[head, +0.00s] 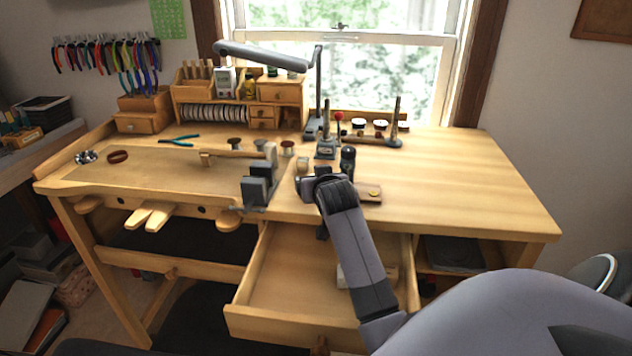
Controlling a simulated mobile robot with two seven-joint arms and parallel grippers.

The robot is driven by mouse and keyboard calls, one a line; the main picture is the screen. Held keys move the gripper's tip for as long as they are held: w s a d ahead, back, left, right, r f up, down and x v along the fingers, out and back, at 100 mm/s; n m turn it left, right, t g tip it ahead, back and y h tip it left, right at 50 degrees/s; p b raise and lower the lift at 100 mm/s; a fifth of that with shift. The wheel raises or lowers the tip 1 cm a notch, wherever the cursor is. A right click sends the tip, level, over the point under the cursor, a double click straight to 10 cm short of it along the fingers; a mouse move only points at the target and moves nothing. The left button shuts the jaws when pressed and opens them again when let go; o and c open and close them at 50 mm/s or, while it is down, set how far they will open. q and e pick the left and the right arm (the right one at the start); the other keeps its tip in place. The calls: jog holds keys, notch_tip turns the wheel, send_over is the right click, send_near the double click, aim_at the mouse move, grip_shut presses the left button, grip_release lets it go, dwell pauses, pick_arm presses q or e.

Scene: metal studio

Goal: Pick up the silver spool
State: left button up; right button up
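My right gripper (309,183) is over the bench's front part, just in front of the pale spool. Its fingers are small and partly hidden by my wrist, so opening and contact cannot be told. My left gripper is out of view.
A grey metal vise-like block (258,188) stands just left of my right gripper. An open drawer (285,285) juts out below. The bench's right side is clear.

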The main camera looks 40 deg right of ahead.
jog(key=shift+w+d+f, duration=0.1)
jog(key=shift+w, duration=0.05)
jog(key=shift+c, duration=0.3)
jog(key=c, duration=1.1)
jog(key=shift+o, duration=0.2)
